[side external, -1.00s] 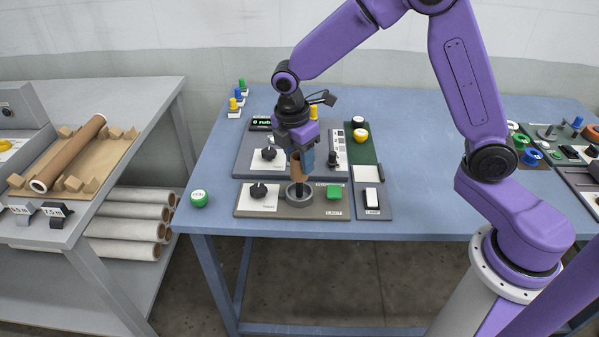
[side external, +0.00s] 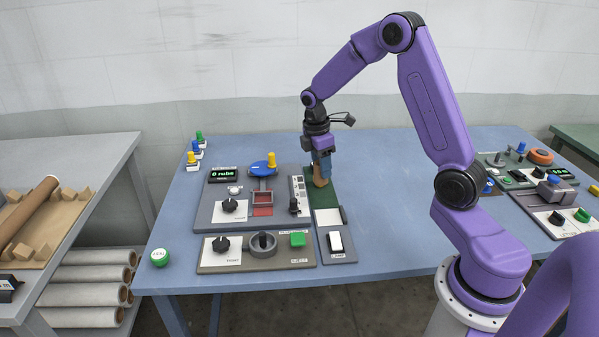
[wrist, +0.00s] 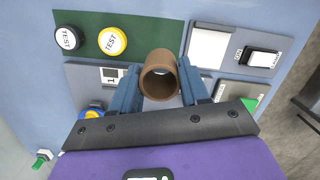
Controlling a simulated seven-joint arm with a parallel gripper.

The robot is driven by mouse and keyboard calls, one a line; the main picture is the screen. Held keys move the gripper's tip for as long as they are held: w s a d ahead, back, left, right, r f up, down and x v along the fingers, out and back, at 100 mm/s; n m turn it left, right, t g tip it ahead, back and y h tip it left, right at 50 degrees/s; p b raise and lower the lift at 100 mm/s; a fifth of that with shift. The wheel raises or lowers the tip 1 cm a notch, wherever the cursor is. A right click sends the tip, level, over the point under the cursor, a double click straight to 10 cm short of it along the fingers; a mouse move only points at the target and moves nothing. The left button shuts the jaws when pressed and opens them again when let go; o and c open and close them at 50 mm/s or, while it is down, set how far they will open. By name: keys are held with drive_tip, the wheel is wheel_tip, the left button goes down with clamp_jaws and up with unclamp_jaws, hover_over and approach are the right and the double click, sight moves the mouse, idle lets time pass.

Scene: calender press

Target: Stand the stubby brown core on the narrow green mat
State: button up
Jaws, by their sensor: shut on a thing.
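The stubby brown core (side external: 320,182) is held between the fingers of my gripper (side external: 321,172). In the wrist view the core (wrist: 158,76) is a short open tube, gripped between two blue fingers (wrist: 159,90). The narrow green mat (side external: 328,200) lies under and around the core in the side view. In the wrist view the mat (wrist: 165,24) spreads beyond the core, whose top end overlaps its near edge in the picture. I cannot tell whether the core touches the mat.
On the mat stand a black-sided piece (wrist: 67,38) and a yellow one (wrist: 112,41), both with white tops marked TEST. A control panel (side external: 205,215) with knobs lies left of the mat. A grey ring holder (side external: 263,243) is empty. A switch plate (side external: 337,243) lies in front.

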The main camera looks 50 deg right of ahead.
drive_tip(key=shift+s+d+f, duration=0.1)
drive_tip(key=shift+d+f, duration=0.1)
drive_tip(key=shift+f, duration=0.5)
drive_tip(key=shift+s+d+f, duration=0.1)
drive_tip(key=shift+d+f, duration=0.15)
drive_tip(key=shift+f, duration=0.5)
drive_tip(key=shift+d+f, duration=0.2)
drive_tip(key=shift+f, duration=0.5)
drive_tip(key=shift+f, duration=0.4)
drive_tip(key=shift+f, duration=0.35)
drive_tip(key=shift+f, duration=0.65)
idle(1.0)
drive_tip(key=o, duration=1.6)
drive_tip(key=shift+c, duration=0.2)
drive_tip(key=shift+r, duration=0.1)
